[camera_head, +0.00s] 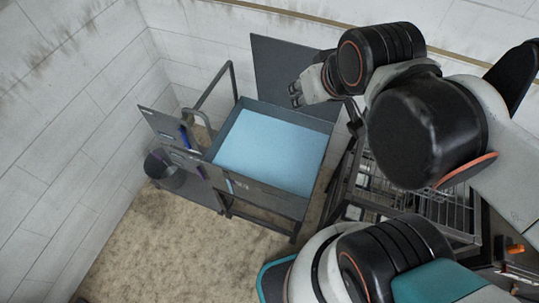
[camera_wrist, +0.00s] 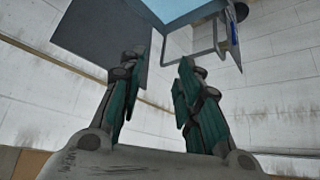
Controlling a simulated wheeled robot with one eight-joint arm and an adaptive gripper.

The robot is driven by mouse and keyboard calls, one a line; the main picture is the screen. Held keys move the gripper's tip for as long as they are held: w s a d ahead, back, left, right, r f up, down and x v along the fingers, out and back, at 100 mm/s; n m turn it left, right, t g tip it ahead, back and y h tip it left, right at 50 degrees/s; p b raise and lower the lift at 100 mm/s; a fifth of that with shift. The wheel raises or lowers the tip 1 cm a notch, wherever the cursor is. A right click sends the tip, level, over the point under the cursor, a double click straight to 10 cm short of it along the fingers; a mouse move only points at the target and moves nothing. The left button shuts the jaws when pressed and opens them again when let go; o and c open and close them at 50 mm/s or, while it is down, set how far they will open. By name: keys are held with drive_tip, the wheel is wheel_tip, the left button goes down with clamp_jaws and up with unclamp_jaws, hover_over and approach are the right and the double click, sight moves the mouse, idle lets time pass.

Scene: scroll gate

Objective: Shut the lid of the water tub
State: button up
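The water tub (camera_head: 262,200) is a dark grey metal box on legs, with light blue water (camera_head: 270,150) showing in its open top. Its lid (camera_head: 280,62) is a flat dark grey panel standing raised at the tub's back edge. In the wrist view the lid (camera_wrist: 103,30) is at upper left, with the water (camera_wrist: 185,8) beside it. My gripper (camera_head: 294,94) is above the tub's back right, in front of the lid in the picture. In the wrist view its two fingers (camera_wrist: 163,60) are apart with nothing between them. I cannot tell whether it touches the lid.
A grey panel (camera_head: 165,130) with blue and purple items stands left of the tub, by a bent rail (camera_head: 213,85) and a dark bucket (camera_head: 165,170). A wire rack (camera_head: 435,205) stands at right. Bare floor (camera_head: 165,245) lies in front; block walls close the back and left.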

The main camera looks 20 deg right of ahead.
drive_tip(key=c, duration=0.4)
drive_tip(key=shift+w+r, duration=0.15)
clamp_jaws()
drive_tip(key=w+d+r+m+g+h, duration=0.1)
drive_tip(key=w+d+r+m, duration=0.2)
drive_tip(key=w, duration=0.9)
drive_tip(key=w+d+r+m+g, duration=0.15)
drive_tip(key=w+d, duration=0.35)
drive_tip(key=w, duration=0.6)
drive_tip(key=w+d+f+m+g+b, duration=0.1)
drive_tip(key=w+d+f+m, duration=0.1)
drive_tip(key=w+d+f, duration=0.65)
drive_tip(key=w+d+f+m+g, duration=0.15)
drive_tip(key=w+d+f, duration=0.35)
drive_tip(key=w, duration=0.6)
wheel_tip(320, 180, down, 10)
drive_tip(key=a+p, duration=0.1)
drive_tip(key=a, duration=0.1)
drive_tip(key=shift+s+a+h, duration=0.15)
drive_tip(key=shift+s+h, duration=0.25)
